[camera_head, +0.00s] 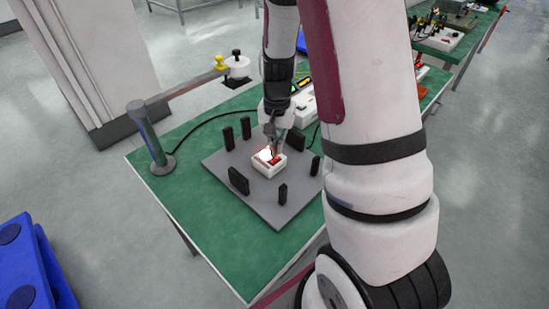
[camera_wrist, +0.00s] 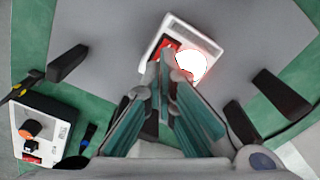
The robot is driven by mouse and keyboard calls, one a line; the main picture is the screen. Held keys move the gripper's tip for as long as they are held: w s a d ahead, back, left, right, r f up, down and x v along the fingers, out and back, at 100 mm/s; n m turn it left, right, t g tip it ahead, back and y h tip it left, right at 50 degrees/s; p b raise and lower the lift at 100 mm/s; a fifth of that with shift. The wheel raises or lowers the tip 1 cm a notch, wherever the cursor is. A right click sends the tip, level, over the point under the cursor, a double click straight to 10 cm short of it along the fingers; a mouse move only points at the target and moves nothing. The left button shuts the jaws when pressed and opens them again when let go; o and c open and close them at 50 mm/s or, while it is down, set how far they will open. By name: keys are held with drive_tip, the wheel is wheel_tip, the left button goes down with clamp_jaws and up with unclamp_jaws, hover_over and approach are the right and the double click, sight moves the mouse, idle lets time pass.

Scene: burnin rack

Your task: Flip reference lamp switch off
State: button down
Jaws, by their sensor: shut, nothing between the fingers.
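The reference lamp box (camera_head: 266,169) is a small white box on a grey plate (camera_head: 265,205). On its top are a red rocker switch (camera_wrist: 166,46) and a round lamp (camera_wrist: 191,66), which glows bright white with a red rim. The box (camera_wrist: 206,44) also shows in the wrist view. My gripper (camera_head: 274,150) is shut and empty, pointing down right over the box. In the wrist view its fingertips (camera_wrist: 166,60) are at the near edge of the red switch, beside the lamp. They hide part of the switch, and I cannot tell whether they touch it.
Several black upright blocks (camera_head: 238,181) stand around the box on the plate. A white device (camera_wrist: 42,122) with an orange knob and red switch sits on the green table (camera_head: 205,235). A metal post (camera_head: 151,140) stands at the table's left corner.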

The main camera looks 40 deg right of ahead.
drive_tip(key=shift+f+b, duration=0.65)
drive_tip(key=shift+f, duration=0.45)
idle(0.6)
drive_tip(key=shift+r+p, duration=2.4)
drive_tip(key=shift+r, duration=1.15)
wheel_tip(320, 180, up, 9)
drive_tip(key=n+t, duration=0.1)
drive_tip(key=n, duration=0.1)
hover_over(277, 157)
drive_tip(key=s+a, duration=0.2)
drive_tip(key=a, duration=0.3)
drive_tip(key=s+a+r+n+t, duration=0.2)
drive_tip(key=s+a+r+n, duration=0.4)
drive_tip(key=s+r, duration=0.55)
drive_tip(key=s+a+r+n+t, duration=0.1)
drive_tip(key=s+a+r, duration=0.1)
drive_tip(key=s, duration=0.6)
drive_tip(key=shift+a+n, duration=0.35)
drive_tip(key=shift+n, duration=0.05)
